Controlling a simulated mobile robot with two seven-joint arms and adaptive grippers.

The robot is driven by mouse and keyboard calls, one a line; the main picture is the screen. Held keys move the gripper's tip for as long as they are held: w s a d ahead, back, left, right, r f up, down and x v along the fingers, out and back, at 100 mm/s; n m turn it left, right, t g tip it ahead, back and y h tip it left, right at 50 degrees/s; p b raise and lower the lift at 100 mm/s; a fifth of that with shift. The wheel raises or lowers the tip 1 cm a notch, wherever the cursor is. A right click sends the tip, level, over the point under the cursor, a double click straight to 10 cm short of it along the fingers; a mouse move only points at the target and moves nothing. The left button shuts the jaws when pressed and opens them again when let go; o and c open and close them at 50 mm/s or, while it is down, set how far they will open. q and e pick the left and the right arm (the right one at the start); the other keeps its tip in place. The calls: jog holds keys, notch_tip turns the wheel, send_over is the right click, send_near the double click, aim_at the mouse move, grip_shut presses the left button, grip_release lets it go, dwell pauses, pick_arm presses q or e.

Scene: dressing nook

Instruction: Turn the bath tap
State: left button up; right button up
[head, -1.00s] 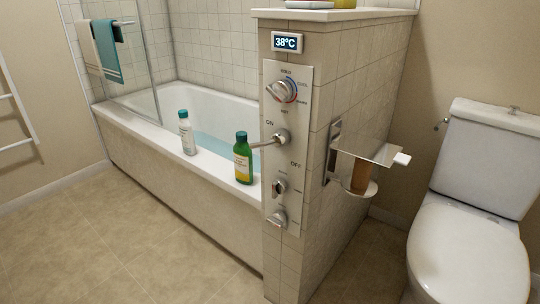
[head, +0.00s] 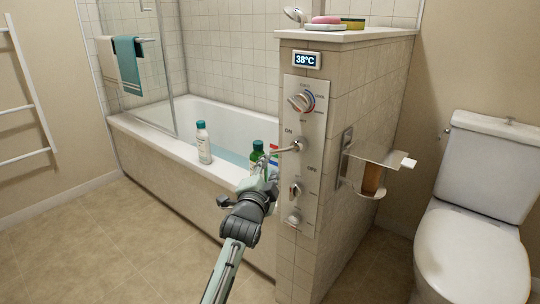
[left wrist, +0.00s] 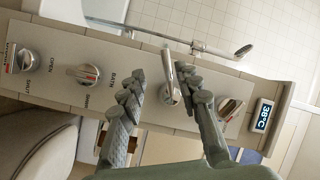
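The bath tap is a metal lever (head: 290,148) on a steel panel (head: 303,215) at the end of the tiled wall, between the marks ON and OFF. Its handle points left, towards ON. It also shows in the left wrist view as a lever (left wrist: 170,80). My left gripper (head: 262,170) is just below and left of the lever, in front of the bath. In the left wrist view my left gripper (left wrist: 160,72) is open, with the lever between its fingertips in the picture. I cannot tell whether they touch it. My right gripper is not in view.
A temperature knob (head: 302,102) and 38°C display (head: 307,60) are above the lever, with two smaller knobs below. A white bottle (head: 203,143) and a partly hidden green bottle (head: 256,158) stand on the bath rim.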

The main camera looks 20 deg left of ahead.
aim_at(276, 153)
pick_arm(q)
jog(key=w, duration=0.5)
jog(key=w+r, duration=0.1)
jog(key=w, duration=0.2)
jog(key=shift+w+a, duration=0.1)
jog(key=shift+a, duration=0.2)
grip_shut()
